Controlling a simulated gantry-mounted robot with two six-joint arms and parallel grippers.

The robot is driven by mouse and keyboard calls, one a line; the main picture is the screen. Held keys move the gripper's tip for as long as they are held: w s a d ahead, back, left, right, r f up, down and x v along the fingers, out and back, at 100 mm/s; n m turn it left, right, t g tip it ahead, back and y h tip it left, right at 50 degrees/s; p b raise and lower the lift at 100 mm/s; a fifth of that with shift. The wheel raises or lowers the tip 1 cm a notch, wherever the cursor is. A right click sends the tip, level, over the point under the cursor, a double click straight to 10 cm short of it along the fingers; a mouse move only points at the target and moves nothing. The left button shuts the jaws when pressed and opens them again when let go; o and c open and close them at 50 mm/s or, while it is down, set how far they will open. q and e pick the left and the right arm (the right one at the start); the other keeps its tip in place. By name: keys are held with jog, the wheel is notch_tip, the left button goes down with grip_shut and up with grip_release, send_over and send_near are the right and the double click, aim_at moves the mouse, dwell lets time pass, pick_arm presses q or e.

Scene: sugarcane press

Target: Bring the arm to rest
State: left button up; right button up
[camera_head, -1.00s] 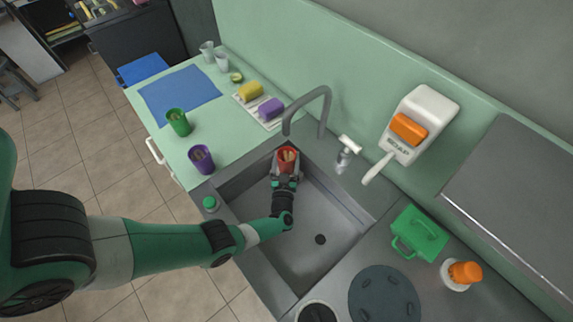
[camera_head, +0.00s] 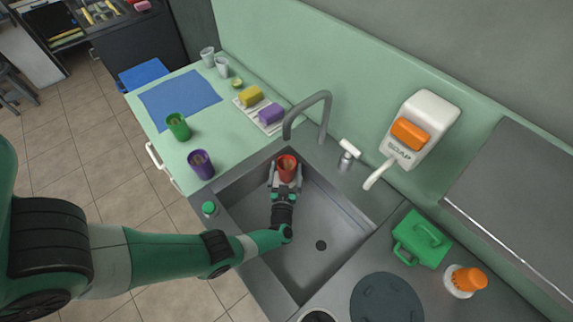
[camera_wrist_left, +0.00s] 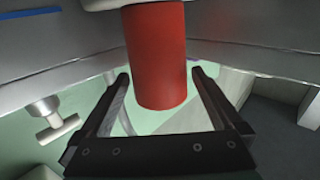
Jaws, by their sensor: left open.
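A red cup (camera_head: 288,168) is at the back of the grey sink basin (camera_head: 330,225), below the faucet. My left gripper (camera_head: 286,180) is in the sink at the cup's near side, with its fingers apart. In the left wrist view the red cup (camera_wrist_left: 156,60) sits at the open fingertips of the left gripper (camera_wrist_left: 160,88), with a gap showing beside it. Whether a finger touches the cup I cannot tell. My right gripper is not in view.
The faucet (camera_head: 323,118) arches over the back of the sink. A green cup (camera_head: 178,126) and a purple cup (camera_head: 201,164) stand on the left counter. A soap dispenser (camera_head: 425,125) is on the wall. A green case (camera_head: 422,238) is right of the sink.

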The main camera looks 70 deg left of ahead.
pick_arm(q)
jog(key=v, duration=0.2)
jog(key=shift+s+d, duration=0.2)
jog(key=shift+d, duration=0.05)
dwell(0.3)
